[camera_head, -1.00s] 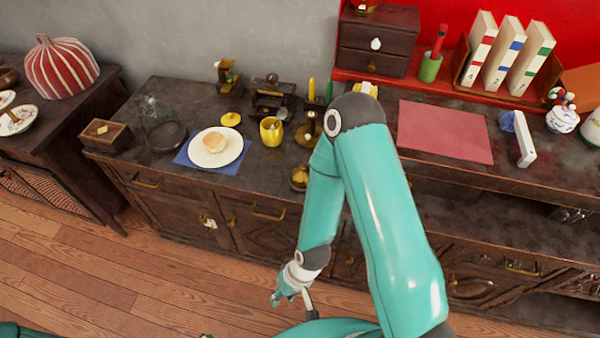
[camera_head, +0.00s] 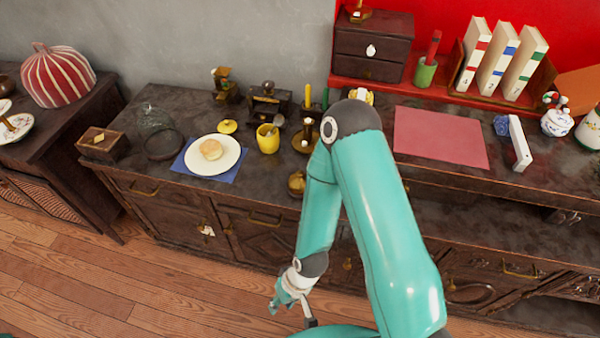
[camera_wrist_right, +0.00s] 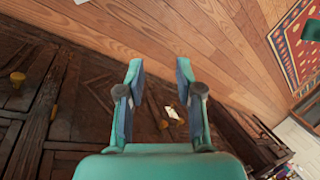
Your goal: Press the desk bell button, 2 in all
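A small rounded brass thing (camera_head: 297,184), which may be the desk bell, stands near the counter's front edge in the head view. My right arm partly covers it, and its button cannot be made out. My right gripper (camera_head: 291,308) hangs low in front of the cabinet doors, below the countertop and apart from the brass thing. In the right wrist view its two fingers (camera_wrist_right: 163,90) are spread with nothing between them; cabinet fronts and floor lie beyond. My left gripper is not in view.
On the dark counter (camera_head: 190,112) stand a plate with a bun (camera_head: 212,152), a yellow cup (camera_head: 268,140), a candle holder (camera_head: 306,145) and a wooden box (camera_head: 103,143). A red mat (camera_head: 440,137) lies at right. Wooden floor (camera_head: 110,280) is clear at left.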

